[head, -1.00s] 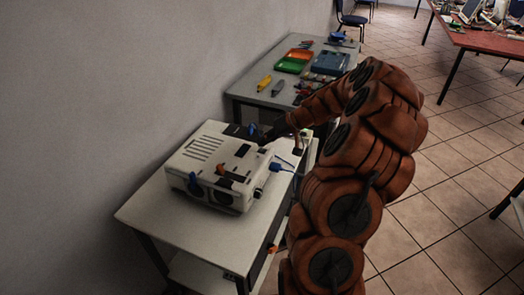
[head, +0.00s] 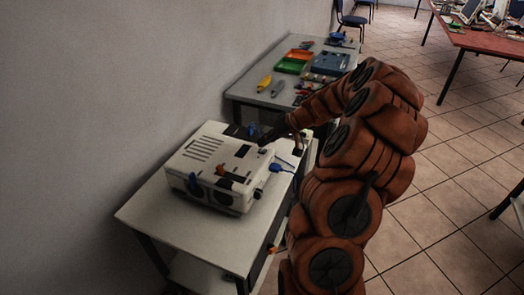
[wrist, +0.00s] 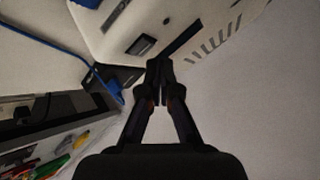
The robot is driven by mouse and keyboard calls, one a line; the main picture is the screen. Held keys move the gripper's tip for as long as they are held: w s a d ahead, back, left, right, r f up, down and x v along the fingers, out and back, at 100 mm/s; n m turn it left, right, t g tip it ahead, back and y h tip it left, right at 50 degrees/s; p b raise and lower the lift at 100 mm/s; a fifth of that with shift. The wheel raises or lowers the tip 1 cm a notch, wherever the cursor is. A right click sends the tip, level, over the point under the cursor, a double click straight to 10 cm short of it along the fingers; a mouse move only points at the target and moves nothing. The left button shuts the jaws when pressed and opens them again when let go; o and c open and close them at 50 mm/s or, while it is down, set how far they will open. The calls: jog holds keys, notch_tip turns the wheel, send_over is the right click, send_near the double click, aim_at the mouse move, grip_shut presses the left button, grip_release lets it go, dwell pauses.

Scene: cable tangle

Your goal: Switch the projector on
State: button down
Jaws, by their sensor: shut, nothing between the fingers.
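The white projector (head: 215,162) sits on the white table, with vent slots and a small dark panel on its top. In the wrist view its pale casing (wrist: 180,18) shows vent slots, a dark rectangular opening and a small round dark spot. My gripper (head: 261,141) is at the projector's far right top edge in the head view. In the wrist view my gripper (wrist: 159,68) has its fingertips together and empty, close to the casing edge. I cannot tell whether they touch it. A blue plug with a cable (head: 277,168) is at the projector's right side.
The white table (head: 150,215) has bare room in front of the projector. A grey table (head: 245,93) behind holds green and orange trays (head: 293,63), a blue case (head: 330,63) and tools. A wall stands at left. A red-topped table (head: 490,40) is far right.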

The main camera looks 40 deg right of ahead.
aim_at(265, 149)
jog(key=shift+f+b, duration=0.8)
jog(key=shift+b, duration=0.5)
dwell(0.8)
jog(key=shift+r, duration=0.8)
jog(key=shift+w+d+r, duration=0.1)
jog(key=shift+d+r, duration=0.05)
jog(key=shift+r, duration=2.35)
